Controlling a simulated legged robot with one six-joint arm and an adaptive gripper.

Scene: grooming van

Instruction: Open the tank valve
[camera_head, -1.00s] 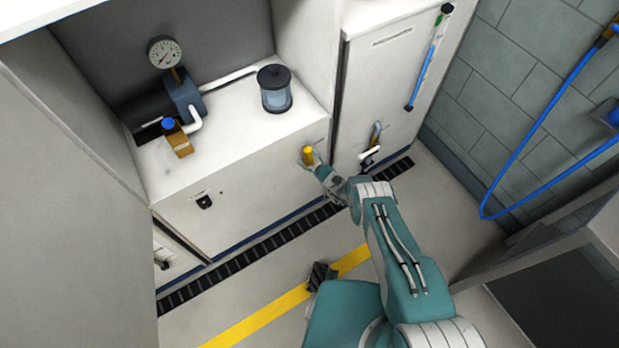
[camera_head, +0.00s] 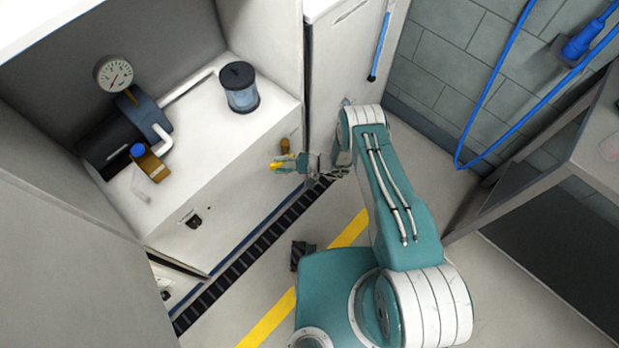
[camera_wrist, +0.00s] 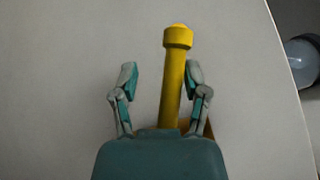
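The tank valve shows in the head view as a yellow handle (camera_head: 280,165) on the front of the white cabinet, with a small brass part (camera_head: 285,147) just above it. The handle points left and lies nearly level in that view. My gripper (camera_head: 298,163) is at the handle. In the wrist view, the yellow handle (camera_wrist: 175,75) stands between the two spread fingers of my gripper (camera_wrist: 162,85), close to the right finger. Whether that finger touches it I cannot tell. The brass part (camera_wrist: 209,128) is mostly hidden behind the right finger.
On the cabinet top stand a clear canister with a black lid (camera_head: 240,90), a pressure gauge (camera_head: 114,73) and a brass fitting with a blue knob (camera_head: 148,162). A blue hose (camera_head: 492,90) hangs on the right wall.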

